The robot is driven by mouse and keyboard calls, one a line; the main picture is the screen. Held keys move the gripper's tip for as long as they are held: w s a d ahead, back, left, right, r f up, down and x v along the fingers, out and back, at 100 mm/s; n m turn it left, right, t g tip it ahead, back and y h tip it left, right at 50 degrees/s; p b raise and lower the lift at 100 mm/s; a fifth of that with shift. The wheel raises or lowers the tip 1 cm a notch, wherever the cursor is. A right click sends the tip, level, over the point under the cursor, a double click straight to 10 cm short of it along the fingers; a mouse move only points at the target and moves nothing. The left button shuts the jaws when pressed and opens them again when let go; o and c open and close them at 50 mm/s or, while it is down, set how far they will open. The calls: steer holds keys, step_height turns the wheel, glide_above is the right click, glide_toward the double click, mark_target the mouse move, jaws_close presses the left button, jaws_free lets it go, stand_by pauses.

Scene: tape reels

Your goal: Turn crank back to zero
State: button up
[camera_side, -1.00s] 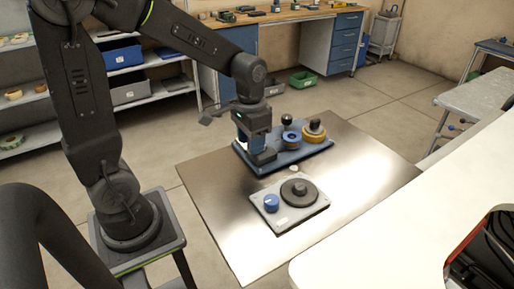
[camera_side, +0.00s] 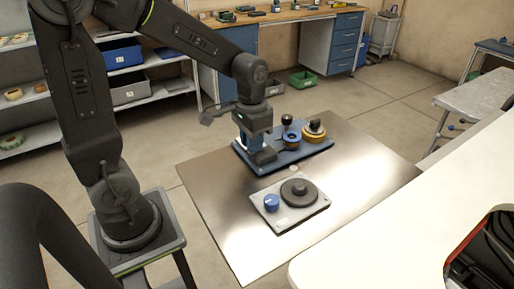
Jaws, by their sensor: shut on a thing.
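A black knob (camera_side: 287,119) stands up behind the blue reel. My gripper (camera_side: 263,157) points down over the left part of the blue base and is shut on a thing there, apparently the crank. The fingers hide the crank itself, so its angle cannot be read.
A grey plate (camera_side: 285,223) with a blue knob (camera_side: 271,203) and a black disc (camera_side: 299,192) lies in front. Bare metal table top (camera_side: 365,172) is free to the right. A white surface (camera_side: 420,230) fills the lower right.

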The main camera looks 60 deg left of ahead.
steer(key=shift+w+d, duration=0.15)
steer(key=shift+d, duration=0.4)
steer(key=shift+w+d, duration=0.1)
steer(key=shift+w+d, duration=0.35)
steer(key=shift+d, duration=0.05)
steer(key=shift+w, duration=0.1)
steer(key=shift+w+d, duration=0.3)
steer(key=shift+w, duration=0.4)
